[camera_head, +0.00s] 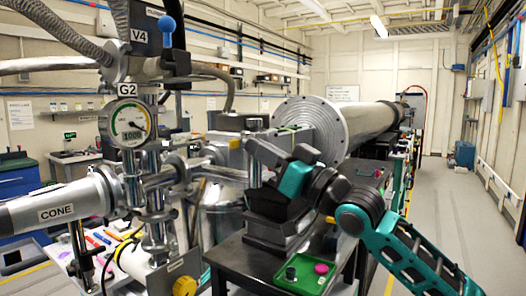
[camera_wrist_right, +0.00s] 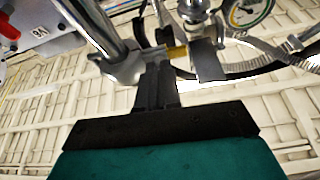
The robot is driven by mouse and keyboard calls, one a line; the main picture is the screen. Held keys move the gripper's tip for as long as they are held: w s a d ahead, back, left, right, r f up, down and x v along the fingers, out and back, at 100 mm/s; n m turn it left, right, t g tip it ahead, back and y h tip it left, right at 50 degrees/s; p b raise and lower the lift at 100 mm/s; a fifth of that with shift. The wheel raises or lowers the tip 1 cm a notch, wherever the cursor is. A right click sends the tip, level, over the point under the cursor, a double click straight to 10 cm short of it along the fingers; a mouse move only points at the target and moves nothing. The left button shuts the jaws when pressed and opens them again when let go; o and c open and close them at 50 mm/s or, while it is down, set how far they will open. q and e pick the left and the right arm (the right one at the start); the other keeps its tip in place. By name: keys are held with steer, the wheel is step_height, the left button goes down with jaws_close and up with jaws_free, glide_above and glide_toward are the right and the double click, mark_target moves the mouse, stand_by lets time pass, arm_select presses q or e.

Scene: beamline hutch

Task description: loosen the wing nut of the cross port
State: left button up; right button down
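The steel cross (camera_head: 152,182) stands upright at the left of the head view, under the round G2 gauge (camera_head: 128,124). My right gripper (camera_head: 255,165) is to the right of the cross, at the end of the teal arm; its fingertips are hard to make out there. In the right wrist view its two dark fingers (camera_wrist_right: 158,75) lie close together, pointing at steel pipework. A small brass-coloured piece (camera_wrist_right: 177,52) is right beside the fingertips; it may be the wing nut, but its shape is unclear. I see no clear gap between the fingers. My left gripper is out of view.
A large flanged cylinder (camera_head: 345,128) lies behind my right arm. A green tray (camera_head: 303,273) with a pink item is on the dark table. The aisle floor (camera_head: 445,205) on the right is clear.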

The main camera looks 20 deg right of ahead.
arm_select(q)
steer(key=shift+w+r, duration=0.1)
arm_select(e)
steer(key=shift+d+r, duration=0.1)
steer(key=shift+r, duration=0.1)
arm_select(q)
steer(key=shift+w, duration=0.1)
arm_select(e)
steer(key=c, duration=1.3)
jaws_free()
steer(key=shift+w+a+f, duration=0.15)
steer(key=shift+a, duration=0.05)
steer(key=shift+f, duration=0.1)
steer(key=shift+m, duration=0.3)
